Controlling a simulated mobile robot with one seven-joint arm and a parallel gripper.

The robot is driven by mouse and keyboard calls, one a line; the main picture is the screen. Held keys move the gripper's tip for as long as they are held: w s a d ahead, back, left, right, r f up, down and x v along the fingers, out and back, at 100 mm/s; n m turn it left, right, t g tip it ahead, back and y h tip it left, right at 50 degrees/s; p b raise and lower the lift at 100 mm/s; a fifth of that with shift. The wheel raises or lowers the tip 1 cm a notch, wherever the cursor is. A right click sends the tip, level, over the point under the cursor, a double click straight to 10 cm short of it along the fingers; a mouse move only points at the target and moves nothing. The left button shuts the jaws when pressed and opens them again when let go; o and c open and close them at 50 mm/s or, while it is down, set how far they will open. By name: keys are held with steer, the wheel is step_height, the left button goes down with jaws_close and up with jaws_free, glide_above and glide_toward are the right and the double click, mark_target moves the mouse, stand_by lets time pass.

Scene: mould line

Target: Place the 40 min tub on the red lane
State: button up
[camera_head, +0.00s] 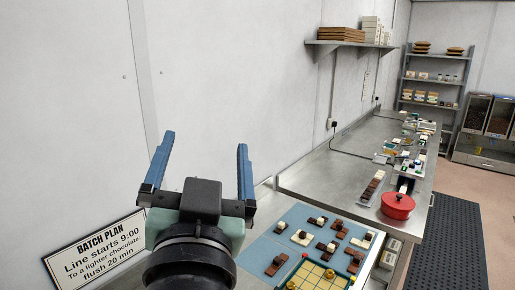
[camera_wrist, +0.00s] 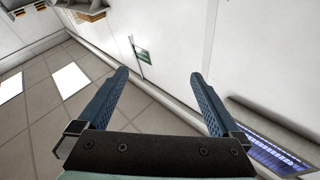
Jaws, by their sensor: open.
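My gripper (camera_head: 203,170) is raised in front of the pale wall in the head view, its two blue fingers wide apart with nothing between them. In the wrist view my gripper (camera_wrist: 160,85) is also open and empty, with ceiling tiles and wall behind it. I cannot make out the 40 min tub or the red lane in either view. A batch plan sign (camera_head: 98,250) at the lower left reads "Line starts 9:00, To a lighter chocolate, flush 20 min".
A steel counter (camera_head: 330,172) runs along the wall. A blue mat (camera_head: 283,245) bears several dark and white chocolate pieces, with a yellow gridded mould (camera_head: 318,274) in front. A red lidded pot (camera_head: 397,205) stands further right. A black floor mat (camera_head: 450,245) lies beside the counter.

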steer(key=s+d+r+n+t+h, duration=0.1)
steer(key=s+d+r+t, duration=0.2)
steer(key=s+r, duration=0.2)
steer(key=s+d+r+n+t, duration=0.1)
steer(key=s+d+r+t, duration=0.2)
steer(key=r, duration=0.7)
steer(key=shift+s+r+h, duration=0.2)
steer(key=shift+s+h, duration=0.2)
steer(key=shift+s, duration=0.65)
steer(key=shift+d, duration=0.1)
